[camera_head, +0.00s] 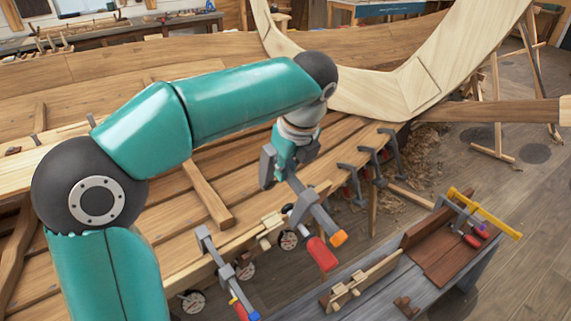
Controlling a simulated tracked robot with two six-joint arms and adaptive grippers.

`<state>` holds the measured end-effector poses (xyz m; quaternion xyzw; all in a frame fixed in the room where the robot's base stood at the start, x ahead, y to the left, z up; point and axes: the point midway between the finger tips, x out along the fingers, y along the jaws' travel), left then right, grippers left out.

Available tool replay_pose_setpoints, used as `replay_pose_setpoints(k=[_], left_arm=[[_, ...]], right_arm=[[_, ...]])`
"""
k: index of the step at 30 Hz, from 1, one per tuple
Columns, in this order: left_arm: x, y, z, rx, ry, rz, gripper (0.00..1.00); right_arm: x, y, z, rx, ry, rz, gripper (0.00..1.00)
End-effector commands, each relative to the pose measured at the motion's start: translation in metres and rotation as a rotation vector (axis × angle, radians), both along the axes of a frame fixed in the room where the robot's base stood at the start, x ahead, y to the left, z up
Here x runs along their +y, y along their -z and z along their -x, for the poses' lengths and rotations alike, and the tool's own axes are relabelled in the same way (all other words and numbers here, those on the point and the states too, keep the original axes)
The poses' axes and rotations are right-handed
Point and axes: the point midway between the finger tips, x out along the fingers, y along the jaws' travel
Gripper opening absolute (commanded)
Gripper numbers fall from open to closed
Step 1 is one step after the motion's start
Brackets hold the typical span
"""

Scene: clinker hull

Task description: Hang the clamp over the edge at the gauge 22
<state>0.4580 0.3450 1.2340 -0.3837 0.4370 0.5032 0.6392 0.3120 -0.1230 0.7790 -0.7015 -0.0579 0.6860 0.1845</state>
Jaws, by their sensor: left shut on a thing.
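My left gripper (287,168), its arm coming in from the left, is shut on a grey bar clamp (318,216) with a red handle and an orange end. The clamp is tilted, its handle pointing down and right, close to the hull's plank edge (262,229). I cannot tell whether it touches the edge. My right gripper is not in view.
A grey clamp with a blue end (226,272) is at the edge on the left. Several clamps (352,184) hang on the edge to the right. A grey bench (385,291) in front bears wooden pieces, a tray (447,262) and a yellow-barred tool (484,212).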

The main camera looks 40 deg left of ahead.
Motion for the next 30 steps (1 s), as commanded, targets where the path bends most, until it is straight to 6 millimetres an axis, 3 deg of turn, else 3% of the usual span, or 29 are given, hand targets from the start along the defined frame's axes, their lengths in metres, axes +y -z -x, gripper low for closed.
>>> replay_pose_setpoints(k=[10,30], left_arm=[[0.013,0.024,0.011,-0.003,-0.035,-0.001,0.0],[0.026,0.083,0.009,-0.005,-0.04,0.0,0.0]], right_arm=[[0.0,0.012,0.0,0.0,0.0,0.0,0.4],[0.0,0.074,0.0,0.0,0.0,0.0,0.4]])
